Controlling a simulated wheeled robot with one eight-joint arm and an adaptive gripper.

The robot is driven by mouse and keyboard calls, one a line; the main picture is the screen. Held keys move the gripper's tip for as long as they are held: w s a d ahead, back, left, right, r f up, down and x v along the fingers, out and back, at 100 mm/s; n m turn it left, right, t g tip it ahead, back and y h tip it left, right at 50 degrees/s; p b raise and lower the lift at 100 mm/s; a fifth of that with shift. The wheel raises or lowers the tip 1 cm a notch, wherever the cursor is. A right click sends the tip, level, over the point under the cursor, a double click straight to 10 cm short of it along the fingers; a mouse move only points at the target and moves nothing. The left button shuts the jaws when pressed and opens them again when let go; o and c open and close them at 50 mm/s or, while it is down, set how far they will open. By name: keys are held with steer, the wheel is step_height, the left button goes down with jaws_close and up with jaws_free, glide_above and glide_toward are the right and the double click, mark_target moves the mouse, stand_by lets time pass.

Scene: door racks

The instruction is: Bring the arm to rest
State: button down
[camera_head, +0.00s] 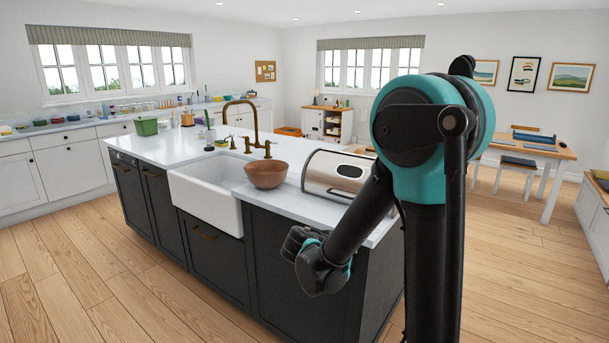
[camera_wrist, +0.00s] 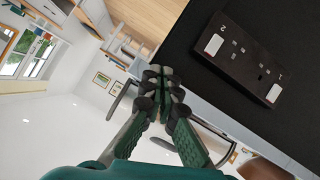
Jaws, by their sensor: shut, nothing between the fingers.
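My gripper (camera_wrist: 165,88) shows in the wrist view with its two dark green, ribbed fingers drawn together at the tips. Nothing shows between the fingertips. In the head view my arm rises at the right, bends at a large teal joint and slopes down to the left. Its lower joint hangs in front of the dark kitchen island (camera_head: 285,270), below the worktop edge. I cannot make out the fingers in that view, nor tell whether the arm touches the island.
A copper-coloured bowl (camera_head: 266,174) and a silver bread bin (camera_head: 335,174) stand on the worktop near my arm, by the white sink (camera_head: 207,194). A table (camera_head: 540,145) stands at the back right. Wooden floor (camera_head: 80,270) is clear at the left.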

steer(key=s+d+f+n+g+y, duration=0.2)
steer(key=s+d+f+g+y, duration=0.25)
steer(key=s+d, duration=0.4)
steer(key=s+a+f+n+y, duration=0.1)
steer(key=s+f+y, duration=0.1)
steer(key=s, duration=0.3)
steer(key=s+a+f+n+y, duration=0.1)
steer(key=s+a+f+y, duration=0.1)
steer(key=s, duration=0.4)
steer(key=shift+s+a, duration=0.2)
steer(key=shift+s, duration=0.1)
